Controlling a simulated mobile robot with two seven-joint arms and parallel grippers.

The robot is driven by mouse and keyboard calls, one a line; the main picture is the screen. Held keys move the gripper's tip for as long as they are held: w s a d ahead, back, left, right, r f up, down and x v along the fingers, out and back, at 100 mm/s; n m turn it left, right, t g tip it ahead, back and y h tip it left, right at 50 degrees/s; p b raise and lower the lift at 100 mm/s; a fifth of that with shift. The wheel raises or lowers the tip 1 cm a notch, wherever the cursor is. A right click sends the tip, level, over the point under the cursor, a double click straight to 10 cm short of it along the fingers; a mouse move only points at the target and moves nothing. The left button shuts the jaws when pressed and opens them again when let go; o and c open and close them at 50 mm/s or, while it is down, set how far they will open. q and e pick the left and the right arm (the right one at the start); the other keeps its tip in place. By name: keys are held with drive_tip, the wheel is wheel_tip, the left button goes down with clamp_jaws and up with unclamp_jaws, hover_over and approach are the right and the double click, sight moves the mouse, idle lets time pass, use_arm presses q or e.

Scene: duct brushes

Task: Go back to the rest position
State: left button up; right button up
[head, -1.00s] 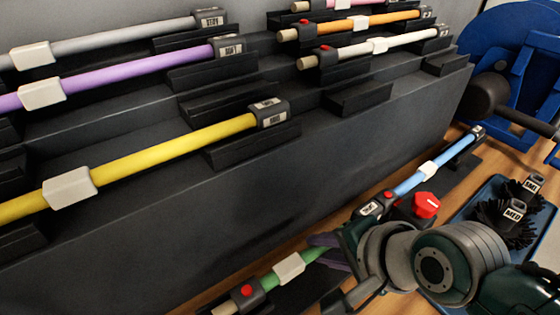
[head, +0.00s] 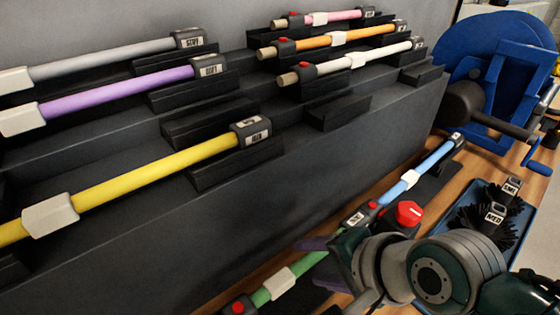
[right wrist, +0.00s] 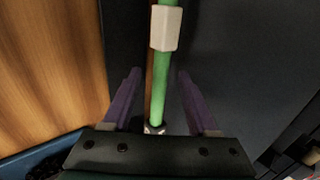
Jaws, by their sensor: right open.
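My right gripper (head: 318,262) is low in the head view, with its purple fingers close to the green rod (head: 292,278). In the right wrist view its two purple fingers (right wrist: 160,102) stand wide apart and hold nothing. The green rod (right wrist: 161,97) shows between them, lengthwise, with a white sleeve (right wrist: 166,28) on it. How far the fingers are above the rod cannot be told. My left gripper is not in view.
A black stepped rack (head: 300,165) carries several coloured rods, including a yellow one (head: 150,170). A blue rod (head: 425,170), a red knob (head: 408,213) and a blue tray (head: 455,222) with black brushes are near my right arm. A blue reel (head: 490,60) stands behind.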

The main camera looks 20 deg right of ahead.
drive_tip(key=s+d+r+n+g+h+p, duration=0.1)
drive_tip(key=s+d+r+n+g+p, duration=0.15)
drive_tip(key=s+r+n, duration=0.6)
drive_tip(key=s+d+r+n+g+h+p, duration=0.2)
drive_tip(key=s+r+n+p, duration=0.1)
drive_tip(key=s+r+n, duration=0.55)
wheel_tip(320, 180, up, 34)
drive_tip(key=m+p, duration=0.1)
drive_tip(key=p, duration=3.3)
drive_tip(key=shift+a+f, duration=0.15)
drive_tip(key=shift+a, duration=0.15)
drive_tip(key=shift+t, duration=0.25)
